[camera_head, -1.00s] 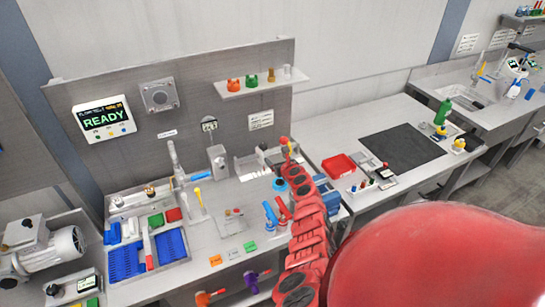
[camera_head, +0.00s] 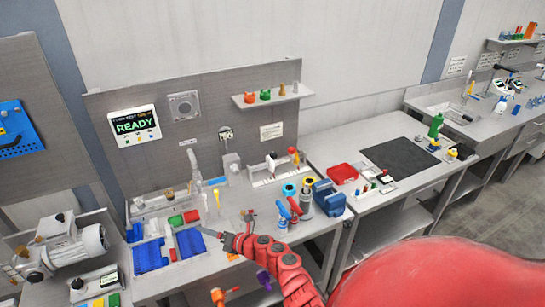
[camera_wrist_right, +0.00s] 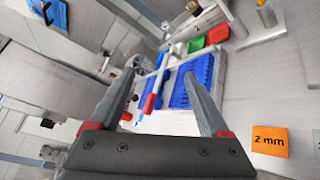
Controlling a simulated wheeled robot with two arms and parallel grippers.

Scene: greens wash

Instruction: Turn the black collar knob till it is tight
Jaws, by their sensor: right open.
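I cannot pick out the black collar knob for certain. A small dark knob (camera_head: 60,217) tops the grey motor unit (camera_head: 75,250) at the left in the head view, and another dark knob (camera_head: 78,284) sits on a small panel box in front of it. My right gripper (camera_head: 228,240) is over the bench's front part, right of the blue trays and apart from both knobs. In the right wrist view its two grey fingers (camera_wrist_right: 161,76) are spread, with nothing held between them. My left gripper is not in view.
Blue trays (camera_head: 150,255) and red and green bins (camera_head: 176,221) lie on the bench near my right gripper. Blue and red handled tools (camera_head: 284,212) stand to its right. An orange 2 mm tag (camera_wrist_right: 270,140) lies close by.

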